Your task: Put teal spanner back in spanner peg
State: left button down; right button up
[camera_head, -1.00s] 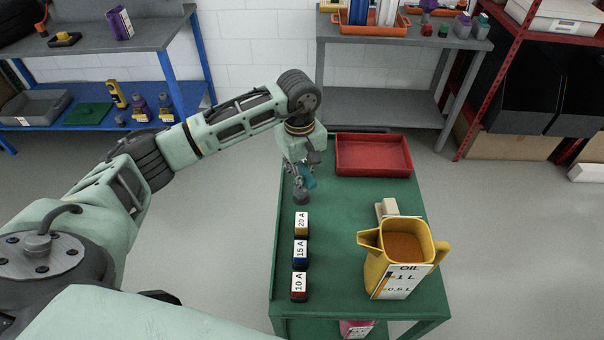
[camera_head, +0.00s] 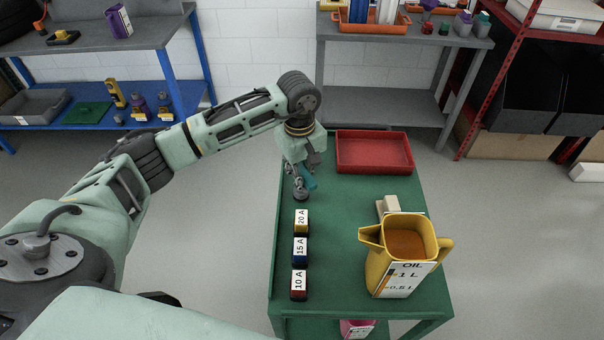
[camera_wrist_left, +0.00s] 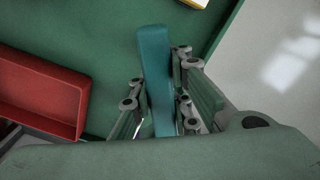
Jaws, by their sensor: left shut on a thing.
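The teal spanner (camera_wrist_left: 155,75) is held between the fingers of my left gripper (camera_wrist_left: 160,95) in the left wrist view, its flat end reaching beyond the fingertips. In the head view the spanner (camera_head: 309,182) shows as a small teal piece at my left gripper (camera_head: 299,183), low over the far left of the green cart. A small dark grey round piece (camera_head: 301,196), perhaps the spanner peg's base, is right under the fingers. The fingers hide its upper part, so I cannot tell whether the spanner touches it. My right gripper is not in view.
On the green cart top (camera_head: 340,215) stand a red tray (camera_head: 374,170), three fuse boxes in a row (camera_head: 300,252), a yellow oil jug (camera_head: 385,275) and a pale block (camera_head: 389,206). The cart's middle is clear. A grey shelf (camera_head: 375,103) stands behind.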

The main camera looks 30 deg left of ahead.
pick_arm(q)
jog(key=shift+f+b, duration=0.35)
jog(key=shift+f, duration=0.05)
jog(key=c, duration=1.6)
grip_release()
jog(key=shift+o, duration=0.2)
jog(key=r, duration=1.2)
jog(key=shift+s+a, duration=0.1)
jog(key=shift+s, duration=0.1)
